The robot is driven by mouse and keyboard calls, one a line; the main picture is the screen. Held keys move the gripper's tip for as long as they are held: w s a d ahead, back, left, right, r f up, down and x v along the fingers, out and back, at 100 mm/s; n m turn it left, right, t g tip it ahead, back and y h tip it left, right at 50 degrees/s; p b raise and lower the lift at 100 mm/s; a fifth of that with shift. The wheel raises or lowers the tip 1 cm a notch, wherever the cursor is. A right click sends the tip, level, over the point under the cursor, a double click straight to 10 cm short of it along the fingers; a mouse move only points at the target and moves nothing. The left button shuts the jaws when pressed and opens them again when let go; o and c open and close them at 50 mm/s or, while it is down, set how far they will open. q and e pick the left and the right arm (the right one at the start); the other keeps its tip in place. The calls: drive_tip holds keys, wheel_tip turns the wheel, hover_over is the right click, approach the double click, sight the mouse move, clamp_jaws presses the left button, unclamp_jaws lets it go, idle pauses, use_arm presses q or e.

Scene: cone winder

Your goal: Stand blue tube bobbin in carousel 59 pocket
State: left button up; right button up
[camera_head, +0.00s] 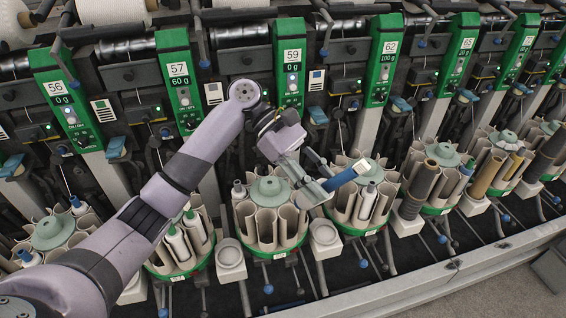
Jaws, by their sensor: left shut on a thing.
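My left gripper (318,189) is shut on the blue tube bobbin (345,178). It holds the bobbin tilted, nearly lying, with one end pointing up and right. The bobbin is above the gap between the carousel under panel 59 (291,65) and the carousel to its right. Carousel 59 (270,252) has a pale green top disc and a ring of beige pockets. The gripper covers part of the carousel's right side. My right gripper is not in view.
The carousel under panel 62 (361,231), to the right, holds bobbins. White round cups (230,262) stand between carousels. A pale rail (430,268) runs along the front right.

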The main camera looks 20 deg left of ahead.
use_arm(q)
drive_tip(key=w+a+f+n+t+h+b, duration=0.4)
drive_tip(key=w+a+f+n+t, duration=0.4)
drive_tip(key=t, duration=0.4)
drive_tip(key=a+f+n+b, duration=0.1)
drive_tip(key=a, duration=0.1)
drive_tip(key=shift+a+t+h, duration=0.3)
drive_tip(key=shift+h, duration=0.1)
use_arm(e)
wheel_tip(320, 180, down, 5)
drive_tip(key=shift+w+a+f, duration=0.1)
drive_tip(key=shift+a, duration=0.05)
use_arm(q)
drive_tip(key=shift+r, duration=0.1)
drive_tip(key=shift+s+p, duration=0.1)
drive_tip(key=shift+p, duration=0.3)
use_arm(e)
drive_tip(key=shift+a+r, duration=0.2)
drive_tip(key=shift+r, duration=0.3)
use_arm(q)
drive_tip(key=shift+p, duration=0.4)
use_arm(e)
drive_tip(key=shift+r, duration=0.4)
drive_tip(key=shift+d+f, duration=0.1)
